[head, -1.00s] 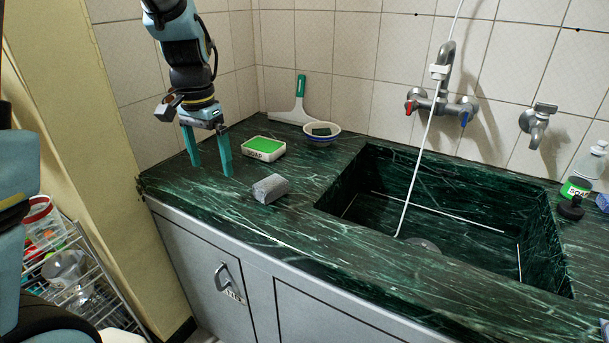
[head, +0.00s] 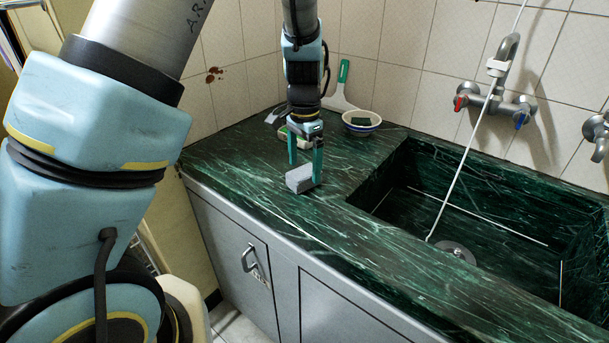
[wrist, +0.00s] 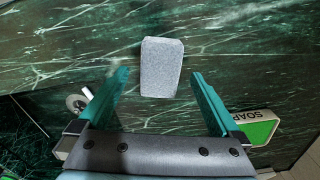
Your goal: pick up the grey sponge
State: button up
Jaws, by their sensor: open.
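The grey sponge (head: 300,179) lies on the dark green marble counter, left of the sink, near the counter's front edge. In the wrist view the sponge (wrist: 161,68) lies ahead of the fingertips, roughly centred between their lines. My gripper (head: 305,172) is open, its two teal fingers pointing down just behind and over the sponge in the head view. In the wrist view the open gripper (wrist: 160,82) has nothing between its fingers. I cannot tell from the head view whether a fingertip touches the sponge.
A bowl with a dark green sponge (head: 361,122) and a squeegee (head: 341,88) stand behind. The sink (head: 480,205) opens to the right. The counter front (head: 262,202) is clear.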

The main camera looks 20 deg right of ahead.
aim_at(304, 171)
jog(key=shift+f, duration=1.3)
jog(key=c, duration=1.4)
notch_tip(304, 171, up, 10)
jog(key=shift+r+b, duration=0.1)
jog(key=shift+b, duration=0.55)
